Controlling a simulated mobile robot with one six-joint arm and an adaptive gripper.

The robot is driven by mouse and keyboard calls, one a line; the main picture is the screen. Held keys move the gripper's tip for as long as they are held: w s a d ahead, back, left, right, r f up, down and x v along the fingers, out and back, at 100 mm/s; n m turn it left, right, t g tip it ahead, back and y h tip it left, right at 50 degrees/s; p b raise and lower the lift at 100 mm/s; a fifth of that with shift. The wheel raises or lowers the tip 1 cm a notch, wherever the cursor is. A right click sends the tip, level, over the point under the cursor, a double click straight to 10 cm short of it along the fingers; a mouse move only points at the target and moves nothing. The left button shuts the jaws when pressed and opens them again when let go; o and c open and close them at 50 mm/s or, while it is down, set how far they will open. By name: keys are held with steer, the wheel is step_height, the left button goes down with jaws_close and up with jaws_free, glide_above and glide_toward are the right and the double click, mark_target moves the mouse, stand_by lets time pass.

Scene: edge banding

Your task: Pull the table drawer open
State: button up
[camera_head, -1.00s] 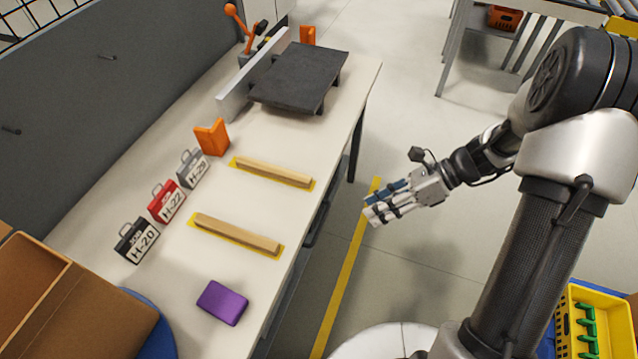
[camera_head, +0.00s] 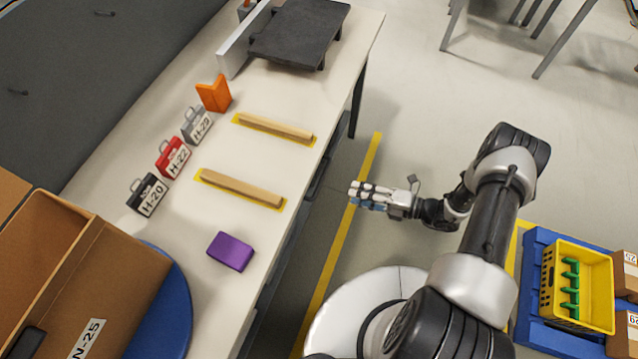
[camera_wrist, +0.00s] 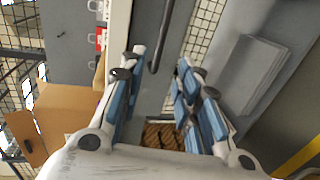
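The table (camera_head: 330,110) runs along the left in the head view, with its drawer side seen steeply under the top's right edge. A dark bar handle (camera_head: 316,178) shows there in part. In the wrist view a dark handle (camera_wrist: 161,40) stands out from the grey drawer front (camera_wrist: 146,25), beyond my fingertips. The drawer looks closed, though its edges are hard to make out. My gripper (camera_head: 352,194) is right of the table edge, pointing toward it. In the wrist view my gripper (camera_wrist: 160,60) has its blue-padded fingers apart, with nothing held between them.
The tabletop holds two wooden strips (camera_head: 275,128), a purple block (camera_head: 230,251), labelled holders (camera_head: 172,157) and a dark platform (camera_head: 300,35). A cardboard box (camera_head: 50,265) stands front left. A yellow crate (camera_head: 583,318) is at right. Floor between the table and my arm is clear.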

mark_target(319, 183)
steer(key=b+x, duration=0.1)
steer(key=x, duration=1.2)
steer(key=shift+a, duration=0.25)
steer(key=shift+c, duration=0.2)
jaws_close()
